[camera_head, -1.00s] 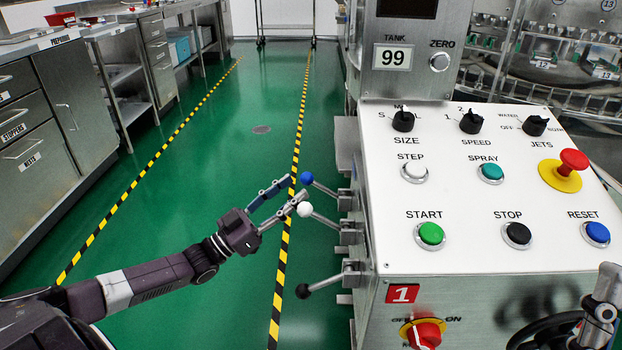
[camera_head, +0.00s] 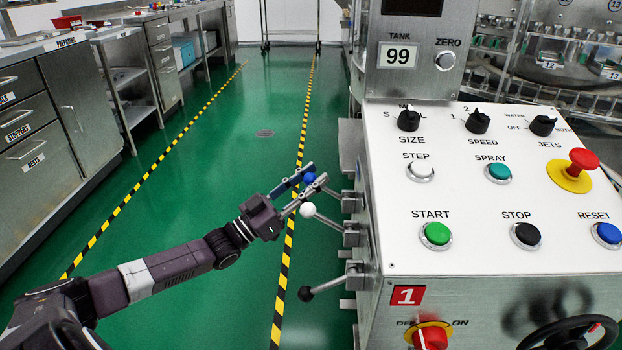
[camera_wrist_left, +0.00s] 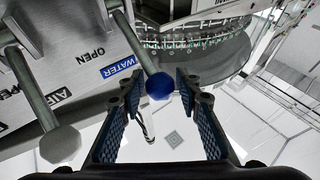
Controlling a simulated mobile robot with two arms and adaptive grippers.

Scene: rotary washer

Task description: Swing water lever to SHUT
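The water lever is the rod with a blue ball knob (camera_head: 309,178), the farthest of three levers on the left side of the machine. In the left wrist view its blue knob (camera_wrist_left: 159,86) hangs below a blue WATER label (camera_wrist_left: 119,67), with OPEN printed beside it. My left gripper (camera_head: 308,179) is open, with one finger on each side of the blue knob. In the left wrist view the fingers (camera_wrist_left: 162,105) stand apart with the knob between their tips; I see no clear contact. My right gripper is not in view.
The white-knobbed lever (camera_head: 307,210) is just beside my left gripper, close to its near finger. A black-knobbed lever (camera_head: 306,293) sits nearer. The control panel (camera_head: 465,185) stands to the right. Open green floor (camera_head: 210,170) lies to the left.

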